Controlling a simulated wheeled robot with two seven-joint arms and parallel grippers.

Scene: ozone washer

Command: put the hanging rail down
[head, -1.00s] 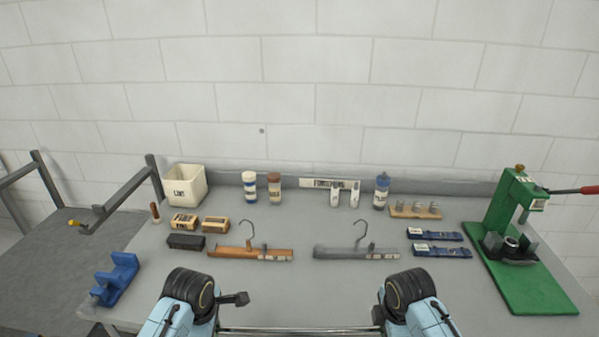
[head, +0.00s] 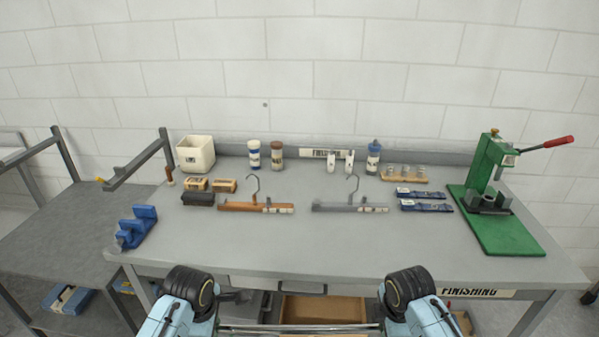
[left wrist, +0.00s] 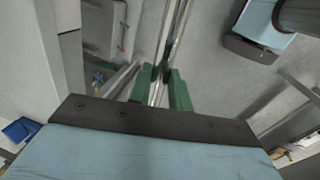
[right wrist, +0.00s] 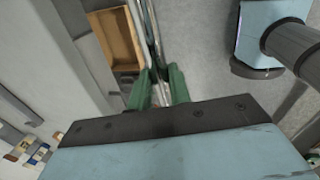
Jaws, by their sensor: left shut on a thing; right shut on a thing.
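The hanging rail (head: 300,329) is a thin shiny metal bar. It runs level across the bottom of the head view between my two arms, in front of the table. My left gripper (left wrist: 161,88) has green fingers shut on the rail, which also shows in the left wrist view (left wrist: 178,35). My right gripper (right wrist: 158,88) is shut on the rail too, seen in the right wrist view (right wrist: 152,30). In the head view both sets of fingers are hidden below the black wrists.
The grey table (head: 330,240) has a clear front strip. A lower grey bench (head: 70,230) is at left.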

